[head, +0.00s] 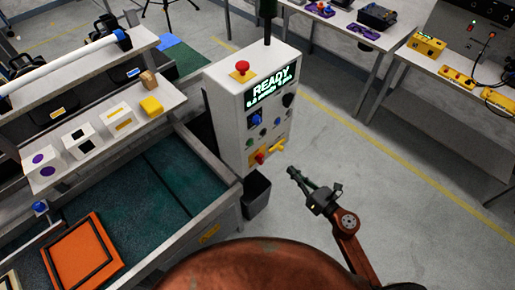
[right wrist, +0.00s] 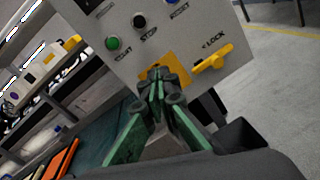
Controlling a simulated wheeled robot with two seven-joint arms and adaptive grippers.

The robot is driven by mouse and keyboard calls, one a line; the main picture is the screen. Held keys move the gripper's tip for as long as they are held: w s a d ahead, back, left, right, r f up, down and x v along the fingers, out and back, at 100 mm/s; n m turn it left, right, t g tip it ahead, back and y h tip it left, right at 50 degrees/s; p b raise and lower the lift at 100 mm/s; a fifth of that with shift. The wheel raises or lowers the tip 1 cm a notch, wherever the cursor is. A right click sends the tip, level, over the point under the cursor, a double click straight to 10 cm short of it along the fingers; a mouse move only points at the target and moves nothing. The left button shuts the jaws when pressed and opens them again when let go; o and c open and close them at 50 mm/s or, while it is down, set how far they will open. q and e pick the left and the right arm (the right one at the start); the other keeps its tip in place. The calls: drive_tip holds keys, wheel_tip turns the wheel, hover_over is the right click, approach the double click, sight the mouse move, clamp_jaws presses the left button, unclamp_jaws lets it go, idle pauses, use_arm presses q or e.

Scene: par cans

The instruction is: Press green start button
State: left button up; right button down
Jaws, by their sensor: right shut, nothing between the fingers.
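The green start button (right wrist: 113,43) is on the front panel of a white control cabinet, up and left of my fingertips in the right wrist view. A black stop button (right wrist: 139,21) and a blue reset button (right wrist: 170,3) sit beside it. In the head view the cabinet (head: 232,120) stands at the centre and its display (head: 270,85) reads READY. My right gripper (head: 293,172) is shut and empty, in front of the panel's lower part. In the right wrist view its fingertips (right wrist: 157,76) overlap a yellow plate; contact cannot be told. My left gripper is not in view.
A yellow lock handle (right wrist: 214,58) juts from the panel right of my fingertips. A red emergency button (head: 242,66) tops the cabinet. A dark bin (head: 256,192) stands below. A workbench (head: 150,190) lies left; open floor (head: 400,200) lies right.

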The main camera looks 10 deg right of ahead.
drive_tip(key=s+a+r+n+y, duration=0.2)
drive_tip(key=s+a+r+n, duration=0.1)
drive_tip(key=a+r+n, duration=0.1)
wheel_tip(320, 180, up, 2)
drive_tip(key=shift+n+g, duration=0.4)
drive_tip(key=shift+n, duration=0.3)
drive_tip(key=shift+w+a, duration=0.1)
drive_tip(key=shift+w, duration=0.05)
drive_tip(key=p, duration=0.3)
approach(251, 143)
drive_tip(key=x, duration=0.7)
drive_tip(key=shift+f, duration=0.15)
